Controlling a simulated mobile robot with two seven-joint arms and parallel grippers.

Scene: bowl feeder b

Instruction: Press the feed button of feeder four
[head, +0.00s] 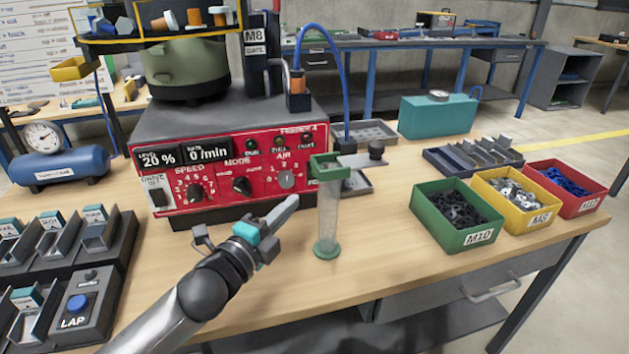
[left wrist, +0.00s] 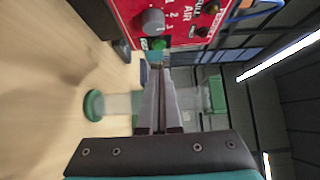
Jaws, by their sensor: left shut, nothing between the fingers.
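Feeder four has a red front panel (head: 235,165) with knobs, lamps and displays reading 20 % and 0/min. In the left wrist view a green button (left wrist: 158,43) sits on the red panel (left wrist: 184,20), below a grey knob (left wrist: 152,22). In the head view this button is hidden behind the clear tube with green ends (head: 328,215). My left gripper (head: 292,203) is shut and empty, in front of the panel's lower right and left of the tube. In the left wrist view its fingertips (left wrist: 156,72) point towards the green button; whether they touch it cannot be told.
The tube stands upright close to my fingers. Green (head: 458,237), yellow (head: 510,222) and red (head: 560,205) bins of parts stand at the right. A LAP button box (head: 80,318) and sorting trays are at the left. The table's front middle is clear.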

